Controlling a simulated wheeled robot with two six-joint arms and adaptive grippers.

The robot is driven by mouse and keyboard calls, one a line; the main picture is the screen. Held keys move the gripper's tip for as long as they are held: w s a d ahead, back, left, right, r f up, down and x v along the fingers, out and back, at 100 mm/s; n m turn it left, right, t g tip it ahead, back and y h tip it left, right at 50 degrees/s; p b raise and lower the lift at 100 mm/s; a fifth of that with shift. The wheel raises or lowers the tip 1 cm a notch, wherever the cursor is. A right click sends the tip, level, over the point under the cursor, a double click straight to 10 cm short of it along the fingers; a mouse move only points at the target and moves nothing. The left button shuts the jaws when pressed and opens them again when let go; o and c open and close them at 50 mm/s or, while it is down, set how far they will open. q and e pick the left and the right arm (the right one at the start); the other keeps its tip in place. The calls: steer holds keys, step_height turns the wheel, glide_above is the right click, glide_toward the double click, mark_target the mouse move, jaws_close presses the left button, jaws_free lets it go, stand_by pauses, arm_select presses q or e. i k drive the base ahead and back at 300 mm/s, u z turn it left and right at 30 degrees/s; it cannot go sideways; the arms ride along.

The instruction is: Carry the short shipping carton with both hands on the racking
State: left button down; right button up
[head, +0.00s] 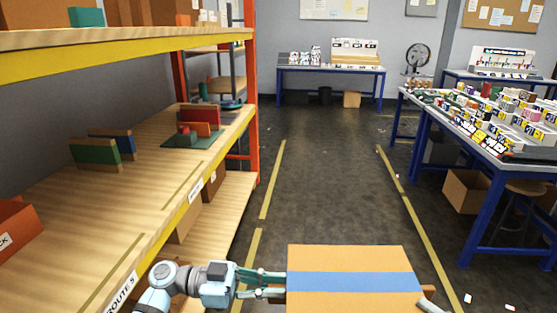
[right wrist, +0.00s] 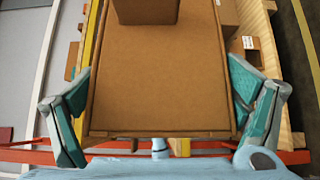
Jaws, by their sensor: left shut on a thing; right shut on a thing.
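The shipping carton (head: 350,260), brown with a blue band across its top, is at the bottom middle of the head view, held over the aisle floor. My left gripper (head: 279,284) is shut on its left side, with its fingers reaching the carton's left edge. My right gripper (right wrist: 160,85) has teal fingers on either side of a brown cardboard face in the right wrist view; in the head view only a small grey part shows at the carton's right edge. The carton's lower part is out of frame. The racking (head: 150,192) stands at the left, with wooden shelves and orange posts.
The racking's middle shelf holds green and blue blocks (head: 100,150), a red stack on a green base (head: 195,132) and an orange bin (head: 17,226). Its front has bare board. A blue-legged bench (head: 478,160) and a stool (head: 527,187) stand right. The aisle (head: 322,165) is clear.

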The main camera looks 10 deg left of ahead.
mark_target(179, 173)
steer(key=i, duration=1.75)
steer(key=u, duration=0.9)
steer(key=i, duration=1)
steer(key=u, duration=1.45)
steer(key=i, duration=0.55)
steer(key=u, duration=0.5)
